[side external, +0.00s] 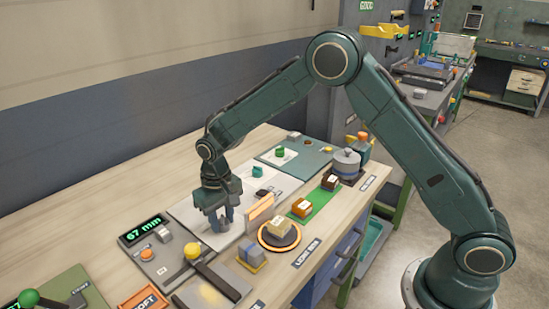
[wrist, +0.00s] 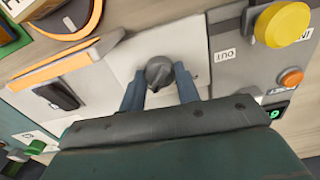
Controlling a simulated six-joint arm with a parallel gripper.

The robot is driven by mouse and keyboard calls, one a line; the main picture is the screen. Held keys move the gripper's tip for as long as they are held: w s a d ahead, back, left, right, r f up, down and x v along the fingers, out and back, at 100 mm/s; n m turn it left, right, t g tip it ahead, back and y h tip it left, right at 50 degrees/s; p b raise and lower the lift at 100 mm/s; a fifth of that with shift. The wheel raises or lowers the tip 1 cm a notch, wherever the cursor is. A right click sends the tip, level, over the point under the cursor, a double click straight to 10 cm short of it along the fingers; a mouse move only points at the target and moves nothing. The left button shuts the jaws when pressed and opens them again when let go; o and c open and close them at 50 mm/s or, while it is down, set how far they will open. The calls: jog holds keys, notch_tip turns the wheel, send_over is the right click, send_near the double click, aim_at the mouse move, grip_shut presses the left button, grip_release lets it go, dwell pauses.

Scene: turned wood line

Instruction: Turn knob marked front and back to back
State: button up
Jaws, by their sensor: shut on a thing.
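A dark grey round knob (wrist: 160,72) with a pointer-like ridge sits on a light grey panel (wrist: 120,62) in the wrist view. The panel also shows in the side view (side external: 184,212). My gripper (wrist: 158,92) has a finger on each side of the knob and is shut on it. In the side view my gripper (side external: 222,222) points down at the panel and hides the knob. No front or back marking can be read. A label reading OUT (wrist: 224,55) lies to the right of the knob.
An upright orange-edged plate (side external: 260,212) stands close right of my gripper. Beyond it are an orange-rimmed disc (side external: 263,241) bearing a block and a green mat (side external: 326,198) with blocks. A 67 mm display (side external: 143,229) and a yellow knob (side external: 192,251) are at front left.

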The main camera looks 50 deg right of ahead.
aim_at(222, 218)
jog(key=shift+r+m, duration=0.1)
jog(key=shift+m, duration=0.2)
jog(key=o, duration=1)
notch_tip(222, 218, up, 14)
jog(key=shift+f, duration=0.1)
dwell(0.4)
